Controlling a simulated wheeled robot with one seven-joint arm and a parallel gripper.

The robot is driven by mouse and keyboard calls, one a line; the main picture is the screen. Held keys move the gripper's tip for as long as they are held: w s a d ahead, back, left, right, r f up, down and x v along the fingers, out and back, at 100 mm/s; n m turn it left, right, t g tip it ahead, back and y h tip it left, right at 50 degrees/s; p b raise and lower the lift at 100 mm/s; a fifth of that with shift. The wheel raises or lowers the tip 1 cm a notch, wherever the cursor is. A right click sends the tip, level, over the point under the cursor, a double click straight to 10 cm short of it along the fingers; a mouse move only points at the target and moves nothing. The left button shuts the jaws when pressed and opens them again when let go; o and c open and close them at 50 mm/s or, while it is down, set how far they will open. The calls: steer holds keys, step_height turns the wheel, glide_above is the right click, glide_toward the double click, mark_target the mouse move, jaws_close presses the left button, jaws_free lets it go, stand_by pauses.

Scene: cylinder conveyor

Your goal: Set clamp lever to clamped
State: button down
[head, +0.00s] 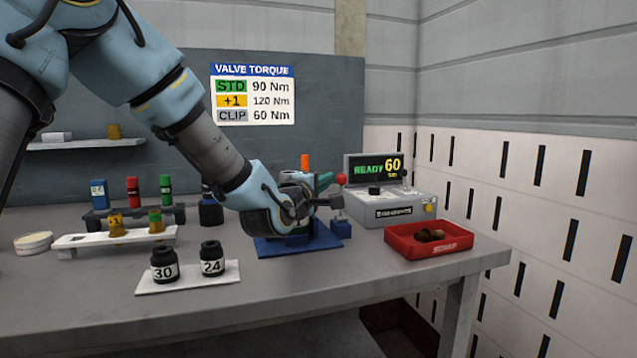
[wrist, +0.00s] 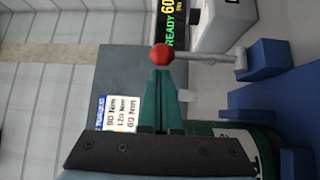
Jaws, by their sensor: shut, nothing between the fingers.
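The clamp lever has a red ball knob (head: 341,177) on a grey rod that stands roughly upright from a blue block (head: 341,229) at the right of the blue fixture base (head: 268,246). In the wrist view the red knob (wrist: 162,57), the rod (wrist: 205,60) and the blue bracket (wrist: 262,62) show clearly. My gripper (head: 331,180) is shut and empty, its green fingertips (wrist: 161,76) right beside the knob. I cannot tell whether they touch it.
A grey control box (head: 390,210) with a display reading READY 60 stands behind the lever. A red scrap tray (head: 430,249) is to the right. Black sockets marked 30 (head: 165,265) and 24 (head: 212,260) stand on a white plate at the front left. The front middle of the table is clear.

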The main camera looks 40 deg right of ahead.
steer(key=shift+w+d, duration=0.25)
steer(key=shift+d, duration=0.3)
steer(key=shift+s+b, duration=0.1)
steer(key=shift+b, duration=0.2)
steer(key=shift+s+a+m+b, duration=0.2)
steer(key=shift+m+b, duration=0.1)
steer(key=shift+b, duration=0.35)
